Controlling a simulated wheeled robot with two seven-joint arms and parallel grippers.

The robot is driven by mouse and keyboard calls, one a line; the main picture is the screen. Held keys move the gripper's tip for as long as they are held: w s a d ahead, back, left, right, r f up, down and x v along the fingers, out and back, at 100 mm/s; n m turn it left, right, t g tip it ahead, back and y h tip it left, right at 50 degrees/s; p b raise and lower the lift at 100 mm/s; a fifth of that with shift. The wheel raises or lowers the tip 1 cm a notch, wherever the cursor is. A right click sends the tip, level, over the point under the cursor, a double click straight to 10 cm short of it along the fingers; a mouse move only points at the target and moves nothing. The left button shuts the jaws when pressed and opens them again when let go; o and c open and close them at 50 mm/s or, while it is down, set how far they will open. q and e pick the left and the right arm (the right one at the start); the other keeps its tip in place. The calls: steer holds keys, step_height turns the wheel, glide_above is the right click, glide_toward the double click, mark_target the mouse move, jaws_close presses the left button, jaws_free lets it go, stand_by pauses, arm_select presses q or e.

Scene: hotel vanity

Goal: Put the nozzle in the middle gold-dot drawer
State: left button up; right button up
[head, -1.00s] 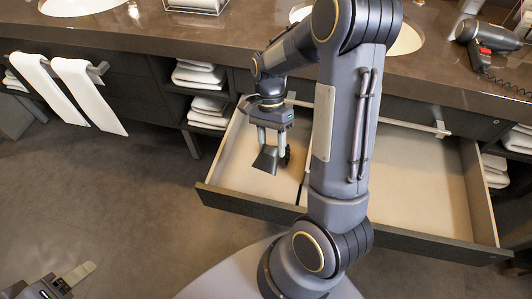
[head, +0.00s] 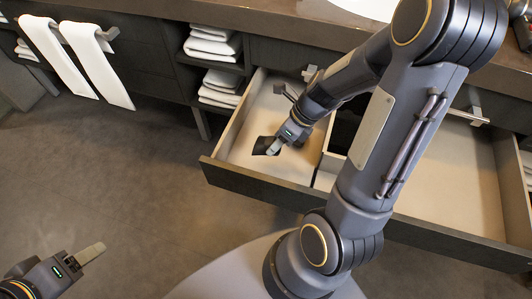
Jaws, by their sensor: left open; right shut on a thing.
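The nozzle (head: 264,146) is a small dark flared piece inside the left part of an open drawer (head: 246,182). My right gripper (head: 273,147) is tilted down and left into the drawer and is shut on the nozzle. I cannot tell whether the nozzle touches the drawer floor. The drawer has a pale interior and a dark front; my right arm hides part of its middle. I cannot make out a gold dot on it. My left gripper (head: 84,258) is open and empty at the lower left, over the floor, far from the drawer.
The brown counter (head: 200,14) overhangs the drawer. Folded towels (head: 213,40) sit on shelves left of it, and white towels (head: 85,60) hang farther left. A divider (head: 328,170) splits the drawer's interior. The floor (head: 130,165) at left is clear.

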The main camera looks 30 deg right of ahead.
mark_target(266, 147)
steer(key=w+f, duration=0.1)
steer(key=w+a+f+b, duration=0.1)
steer(key=f, duration=0.1)
steer(key=w+a+f, duration=0.1)
steer(key=f, duration=0.1)
steer(key=shift+w+b, duration=0.1)
steer(key=shift+b, duration=0.25)
steer(key=shift+w+a+f+b, duration=0.15)
steer(key=shift+f+b, duration=0.4)
steer(key=shift+f, duration=0.35)
steer(key=shift+w+f+b, duration=0.1)
steer(key=shift+f+b, duration=0.4)
steer(key=shift+f, duration=0.4)
steer(key=shift+f, duration=0.2)
steer(key=o, duration=1)
steer(key=shift+o, duration=0.2)
steer(key=shift+r, duration=0.1)
